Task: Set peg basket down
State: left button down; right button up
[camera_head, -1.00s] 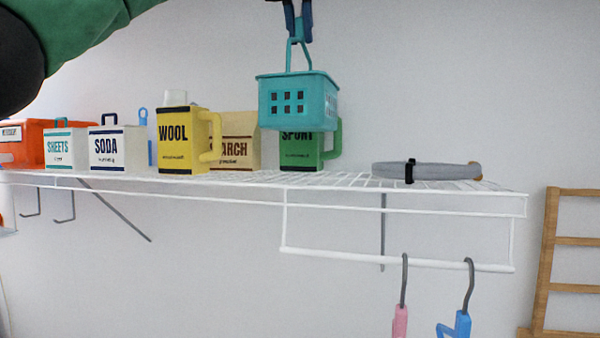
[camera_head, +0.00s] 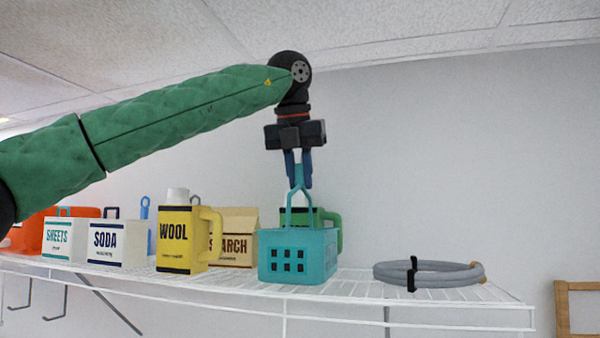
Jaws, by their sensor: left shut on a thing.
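The teal peg basket (camera_head: 297,256) hangs upright by its tall handle from my left gripper (camera_head: 299,184). The gripper points down from above and its blue fingers are shut on the top of the handle. The basket is at the level of the white wire shelf (camera_head: 345,291), in front of the green container (camera_head: 319,217) and hiding most of it. I cannot tell whether its bottom touches the wires. My right gripper is out of view.
Left of the basket stand the yellow WOOL jug (camera_head: 181,240), a tan STARCH box (camera_head: 236,238), the SODA box (camera_head: 118,242) and the SHEETS box (camera_head: 63,237). A grey coiled hose (camera_head: 440,275) lies to the right, with bare shelf between.

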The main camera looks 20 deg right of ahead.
pick_arm(q)
jog(key=shift+w+f, duration=0.1)
jog(key=shift+f, duration=0.25)
jog(key=shift+w+f, duration=0.25)
jog(key=shift+w, duration=0.05)
jog(key=c, duration=1.4)
grip_release()
jog(key=shift+s, duration=0.15)
jog(key=shift+o, duration=0.4)
jog(key=shift+s+r, duration=0.1)
